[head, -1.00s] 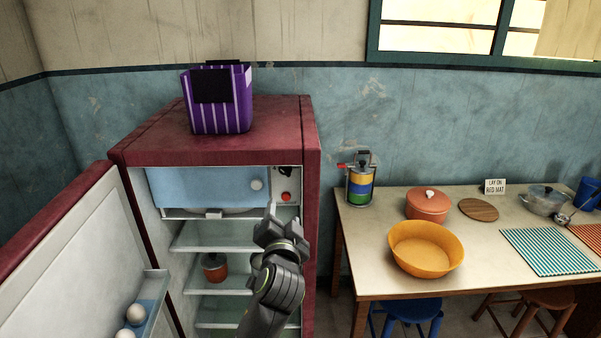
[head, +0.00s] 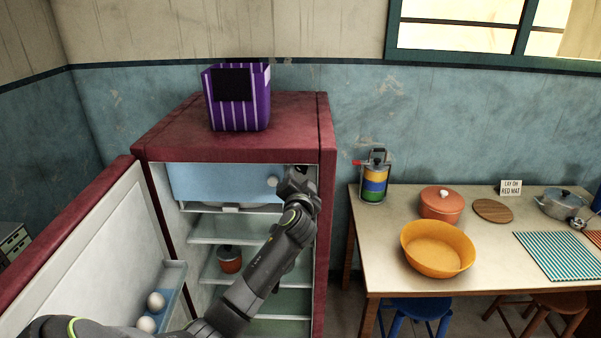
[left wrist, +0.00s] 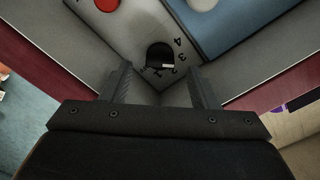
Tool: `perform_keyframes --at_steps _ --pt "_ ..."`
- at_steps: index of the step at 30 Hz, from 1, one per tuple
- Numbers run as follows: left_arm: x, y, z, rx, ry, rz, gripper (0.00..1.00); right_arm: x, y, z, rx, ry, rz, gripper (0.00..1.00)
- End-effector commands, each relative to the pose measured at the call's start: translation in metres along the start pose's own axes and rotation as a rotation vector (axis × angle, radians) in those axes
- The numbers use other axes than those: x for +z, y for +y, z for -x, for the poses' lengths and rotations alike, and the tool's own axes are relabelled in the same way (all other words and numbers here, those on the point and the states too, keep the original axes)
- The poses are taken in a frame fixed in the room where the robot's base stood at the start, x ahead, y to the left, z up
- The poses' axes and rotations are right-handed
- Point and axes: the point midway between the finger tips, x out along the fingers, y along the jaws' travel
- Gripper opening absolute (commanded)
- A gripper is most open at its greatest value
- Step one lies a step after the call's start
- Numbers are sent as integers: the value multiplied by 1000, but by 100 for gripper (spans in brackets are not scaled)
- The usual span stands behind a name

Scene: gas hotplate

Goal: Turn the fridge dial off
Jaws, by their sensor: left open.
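The fridge (head: 180,130) is dark red and stands with its door (head: 90,260) open at the left. Its black dial (left wrist: 159,55), with a pale mark and numbers around it, is on the grey inner panel in the left wrist view. A red round button (left wrist: 106,4) is near it. My left gripper (head: 298,180) is at the panel's upper right and hides the dial in the head view. In the left wrist view the gripper's (left wrist: 163,85) fingers are apart, with the dial just ahead between them. Contact cannot be told. My right gripper is not in view.
A blue freezer flap (head: 220,183) with a white knob (head: 272,182) is left of my gripper. A red pot (head: 229,260) sits on a shelf below, and eggs (head: 155,301) are in the door. A purple striped basket (head: 240,105) stands on top. A table (head: 480,265) is at right.

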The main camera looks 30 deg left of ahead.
Motion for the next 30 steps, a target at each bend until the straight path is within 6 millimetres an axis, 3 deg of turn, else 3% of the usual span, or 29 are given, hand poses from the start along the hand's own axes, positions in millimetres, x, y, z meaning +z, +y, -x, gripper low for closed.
perform_keyframes --at_steps 7,19,30 --pt "0 0 -23 0 1 -2 55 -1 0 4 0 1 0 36" --pt "0 0 -28 0 1 0 55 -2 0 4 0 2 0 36" --pt "0 0 -28 1 1 -1 10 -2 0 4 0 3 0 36"
